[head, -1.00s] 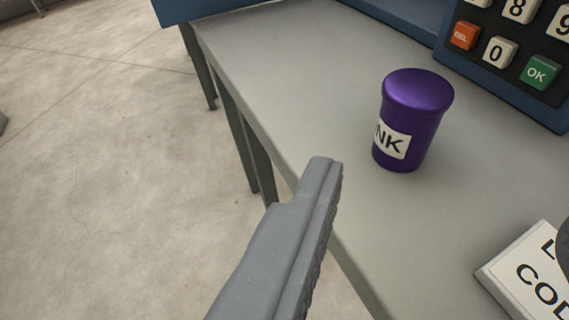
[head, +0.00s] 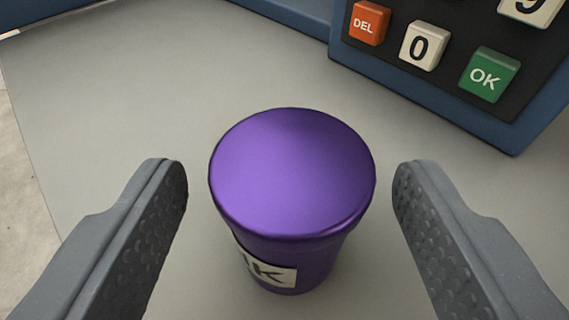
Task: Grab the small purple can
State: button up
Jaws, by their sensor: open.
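The small purple can (head: 292,175) stands upright on the grey table, in the middle of the head view. It has a shiny lid and a white label with dark letters, of which a "K" shows clearly. My gripper (head: 291,185) is open, with one finger to the left of the can and one to the right. There is a visible gap between the can and each finger. The can's lower part is seen only in part, below its wide lid.
A blue keypad (head: 430,85) stands at the upper right behind the can, with a red DEL key, a white 0 key and a green OK key. The grey table top (head: 110,110) is clear to the left. The table's left edge and the floor show at far left.

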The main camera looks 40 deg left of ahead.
jog(key=shift+x, duration=1.15)
jog(key=c, duration=1.1)
